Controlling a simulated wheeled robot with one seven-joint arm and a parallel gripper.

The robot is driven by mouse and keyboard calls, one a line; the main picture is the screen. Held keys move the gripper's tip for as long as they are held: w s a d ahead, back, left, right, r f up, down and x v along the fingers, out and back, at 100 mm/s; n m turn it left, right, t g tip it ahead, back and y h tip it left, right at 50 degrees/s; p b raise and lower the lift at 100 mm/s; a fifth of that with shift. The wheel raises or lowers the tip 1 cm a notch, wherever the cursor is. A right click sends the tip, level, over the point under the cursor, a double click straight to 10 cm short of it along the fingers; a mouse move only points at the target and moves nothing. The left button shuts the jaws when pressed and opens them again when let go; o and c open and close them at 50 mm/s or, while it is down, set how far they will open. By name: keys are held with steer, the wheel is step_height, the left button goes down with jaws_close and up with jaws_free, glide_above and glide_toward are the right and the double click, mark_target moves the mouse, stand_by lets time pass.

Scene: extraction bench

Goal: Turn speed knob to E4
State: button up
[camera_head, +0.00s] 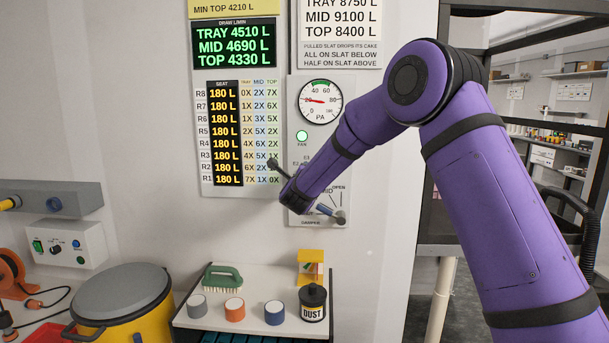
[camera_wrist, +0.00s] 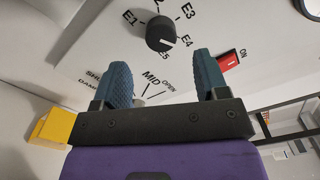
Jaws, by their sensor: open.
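My gripper (camera_wrist: 159,60) is open and empty. Its two blue ribbed fingers stand wide apart, below the knob in the wrist view and apart from it. In the head view my arm hides the knob and most of the panel's lower part.
A red ON switch (camera_wrist: 229,61) sits right of the knob. MID and OPEN damper marks lie below it, partly between my fingers. A pressure gauge (camera_head: 320,101) is above on the panel. A shelf below holds a brush (camera_head: 222,277), coloured pucks and a DUST jar (camera_head: 313,303).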

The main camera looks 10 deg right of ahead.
steer(key=shift+v, duration=2.2)
steer(key=s+d+r+n+g+y, duration=0.1)
steer(key=s+r+n+g+y, duration=0.1)
steer(key=s+r+n+y, duration=0.45)
steer(key=s+r+n+g+y, duration=0.1)
steer(key=s+r+n, duration=0.3)
steer(key=s+n, duration=0.55)
steer(key=s+d+f+n+g, duration=0.2)
steer(key=s+d+n+g, duration=0.1)
steer(key=s, duration=0.9)
steer(key=s+d+f+n+g+h, duration=0.1)
steer(key=s+d+f+n+g, duration=0.1)
steer(key=s, duration=1)
steer(key=s+d+f+n+g+h, duration=0.1)
steer(key=s+d+n+g, duration=0.3)
steer(key=s, duration=0.8)
steer(key=shift+s+d+f+n, duration=0.25)
steer(key=shift+f+n, duration=0.25)
steer(key=shift+n, duration=0.4)
